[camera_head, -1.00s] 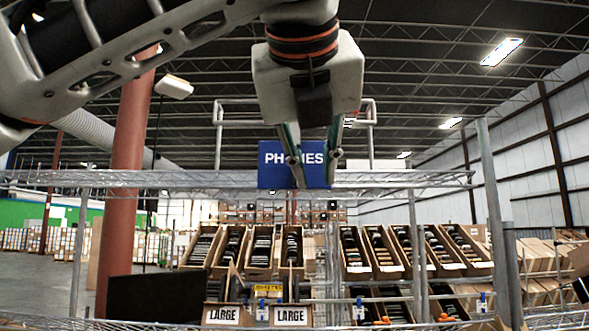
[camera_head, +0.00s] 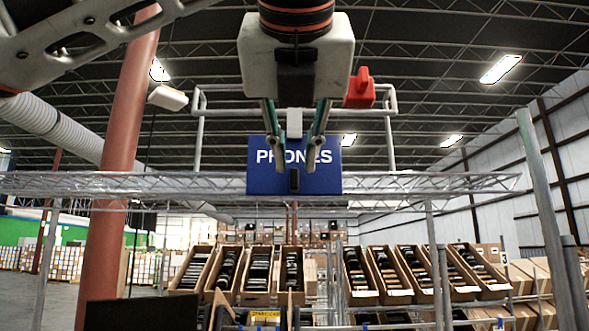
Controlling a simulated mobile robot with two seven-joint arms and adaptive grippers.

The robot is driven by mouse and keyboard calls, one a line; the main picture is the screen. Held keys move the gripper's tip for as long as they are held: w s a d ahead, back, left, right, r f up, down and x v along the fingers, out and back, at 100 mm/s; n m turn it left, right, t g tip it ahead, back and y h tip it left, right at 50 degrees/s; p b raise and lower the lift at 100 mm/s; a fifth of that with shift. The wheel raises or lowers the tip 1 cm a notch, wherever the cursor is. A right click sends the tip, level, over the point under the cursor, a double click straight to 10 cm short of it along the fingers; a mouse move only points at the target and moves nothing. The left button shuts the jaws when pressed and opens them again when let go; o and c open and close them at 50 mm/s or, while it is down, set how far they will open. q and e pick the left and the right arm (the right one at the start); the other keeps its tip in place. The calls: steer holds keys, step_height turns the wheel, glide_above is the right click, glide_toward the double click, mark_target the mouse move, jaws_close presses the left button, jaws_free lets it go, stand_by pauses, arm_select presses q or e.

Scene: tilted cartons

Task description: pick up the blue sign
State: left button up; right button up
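The blue sign (camera_head: 262,181) reads "PHONES" in white letters. It stands upright at the shelf's top wire rack, near the middle of the head view. My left gripper (camera_head: 294,168) hangs down in front of it, with its two thin fingers spread apart. The fingers cover parts of the sign's upper middle. A small dark piece (camera_head: 295,181) shows low on the sign between the fingertips. I cannot tell whether the fingers touch the sign. My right gripper is not in view.
The wire rack (camera_head: 420,182) runs across at the sign's base. A pipe frame (camera_head: 197,135) rises behind it, with a red object (camera_head: 360,92) at its right. Tilted cartons (camera_head: 361,277) fill the shelves below. A red-brown column (camera_head: 120,165) stands left.

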mark_target(294, 171)
arm_select(q)
steer(key=x, duration=0.4)
steer(key=shift+w+f, duration=0.1)
steer(key=shift+w, duration=0.15)
jaws_close()
steer(key=shift+s, duration=0.1)
